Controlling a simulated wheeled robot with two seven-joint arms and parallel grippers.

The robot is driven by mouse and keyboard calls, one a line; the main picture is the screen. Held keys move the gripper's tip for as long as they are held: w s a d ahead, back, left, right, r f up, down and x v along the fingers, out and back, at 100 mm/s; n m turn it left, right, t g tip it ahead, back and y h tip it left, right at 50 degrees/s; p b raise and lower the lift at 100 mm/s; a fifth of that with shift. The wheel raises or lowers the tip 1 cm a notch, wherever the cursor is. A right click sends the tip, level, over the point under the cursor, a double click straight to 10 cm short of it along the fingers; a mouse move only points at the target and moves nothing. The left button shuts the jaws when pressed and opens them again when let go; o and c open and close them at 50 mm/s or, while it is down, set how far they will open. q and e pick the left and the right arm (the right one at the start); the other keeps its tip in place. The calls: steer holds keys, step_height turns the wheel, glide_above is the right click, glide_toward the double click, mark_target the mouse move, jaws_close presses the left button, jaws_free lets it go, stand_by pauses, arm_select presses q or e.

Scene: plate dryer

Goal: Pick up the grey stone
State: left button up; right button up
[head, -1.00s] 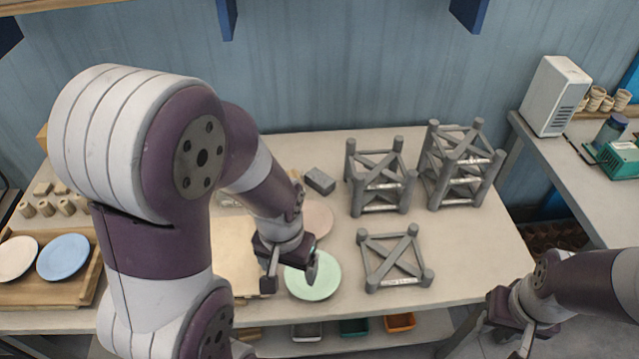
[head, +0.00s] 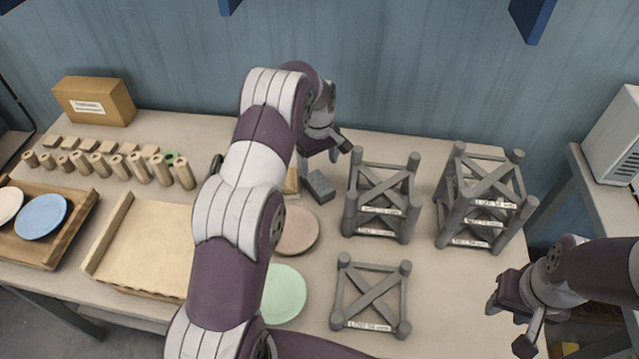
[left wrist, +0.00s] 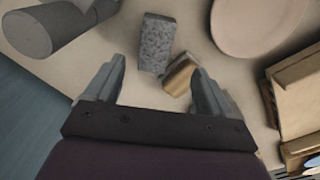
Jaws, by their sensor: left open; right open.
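The grey stone (head: 320,186) is a small rectangular block lying on the table, left of the grey racks. In the left wrist view the speckled grey stone (left wrist: 156,42) lies ahead of and roughly between the finger tips, with a small wooden block touching or close beside it (left wrist: 180,75). My left gripper (head: 324,156) is open and empty, just behind the stone, and its open fingers (left wrist: 158,75) show in the left wrist view. My right gripper (head: 508,326) is open and empty at the lower right, away from the stone.
Grey lattice racks stand to the right of the stone, the nearest one (head: 382,200) close by. A pink plate (head: 298,230) and a green plate (head: 284,294) lie in front. A low lattice frame (head: 370,295) is at the front. My left arm hides part of the table.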

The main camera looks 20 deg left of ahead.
mark_target(320, 183)
arm_select(q)
steer(key=f, duration=0.5)
steer(key=shift+w+d+p, duration=0.15)
steer(key=shift+w+p, duration=0.25)
step_height(320, 183, down, 5)
steer(key=shift+s+r+p, duration=0.1)
steer(key=shift+s+p, duration=0.05)
steer(key=shift+p, duration=0.9)
steer(key=shift+f, duration=0.35)
steer(key=shift+r, duration=0.1)
steer(key=c, duration=1.2)
steer(key=shift+c, duration=1)
steer(key=shift+w+r, duration=0.25)
steer(key=shift+r, duration=0.2)
step_height(320, 183, up, 9)
steer(key=b, duration=0.2)
steer(key=shift+s+f+b, duration=0.15)
steer(key=shift+b, duration=0.15)
steer(key=shift+r, duration=0.25)
arm_select(e)
steer(key=shift+w+d+r, duration=0.1)
steer(key=shift+w+r, duration=0.2)
